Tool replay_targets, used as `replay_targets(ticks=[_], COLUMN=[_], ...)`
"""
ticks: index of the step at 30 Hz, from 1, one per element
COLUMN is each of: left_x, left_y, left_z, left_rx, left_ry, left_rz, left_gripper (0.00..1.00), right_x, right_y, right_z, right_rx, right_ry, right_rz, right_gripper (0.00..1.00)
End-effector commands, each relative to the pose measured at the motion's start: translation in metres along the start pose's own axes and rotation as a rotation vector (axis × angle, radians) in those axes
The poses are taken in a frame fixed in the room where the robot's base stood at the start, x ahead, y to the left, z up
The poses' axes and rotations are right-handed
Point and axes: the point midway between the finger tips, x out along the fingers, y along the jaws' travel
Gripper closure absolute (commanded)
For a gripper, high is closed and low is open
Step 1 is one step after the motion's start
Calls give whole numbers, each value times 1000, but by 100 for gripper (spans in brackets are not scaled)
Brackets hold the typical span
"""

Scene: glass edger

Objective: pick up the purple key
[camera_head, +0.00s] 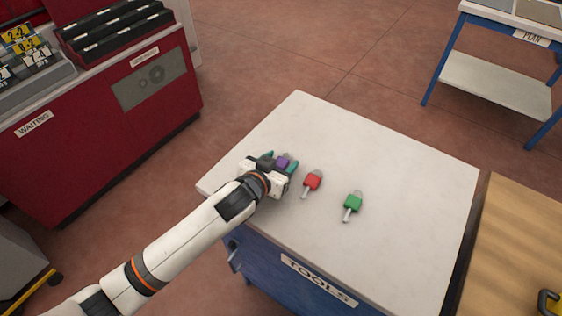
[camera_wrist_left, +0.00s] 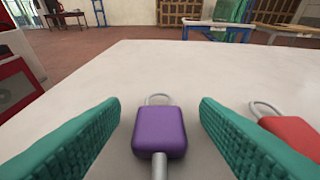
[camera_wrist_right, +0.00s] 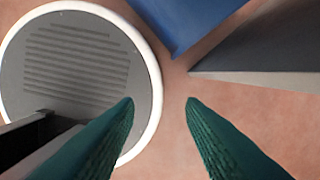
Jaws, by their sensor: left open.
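The purple key (camera_head: 283,162) lies on the white top of the tools cabinet (camera_head: 400,180), near its left side. In the left wrist view the purple key (camera_wrist_left: 159,131) shows its square head, a metal loop at the far end and a shaft toward me. My left gripper (camera_head: 279,161) is open, its teal fingers on either side of the key head with a gap at each side. My right gripper (camera_wrist_right: 160,103) is open and empty in the right wrist view, over the floor, away from the keys. It is not in the head view.
A red key (camera_head: 312,181) lies close right of my left gripper, and a green key (camera_head: 353,202) lies farther right. A red cabinet (camera_head: 110,125) with trays stands at the left. A blue-framed table (camera_head: 495,85) stands at the back right, and a wooden top (camera_head: 520,240) at the right.

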Motion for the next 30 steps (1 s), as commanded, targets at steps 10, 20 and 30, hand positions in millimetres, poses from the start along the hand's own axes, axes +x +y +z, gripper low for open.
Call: replay_targets(ticks=[10,20,30], left_x=[0,-2,-24], left_y=[0,0,0], left_z=[0,4,60], left_rx=[0,0,0], left_ry=[0,-2,-7], left_rz=[0,0,0], left_gripper=[85,91,91], right_x=[0,1,9], right_y=[-2,-2,2], right_z=[-2,-3,-4], right_rx=[-1,0,2], right_ry=[3,4,5], right_rz=[-2,-2,2], right_gripper=[64,64,64])
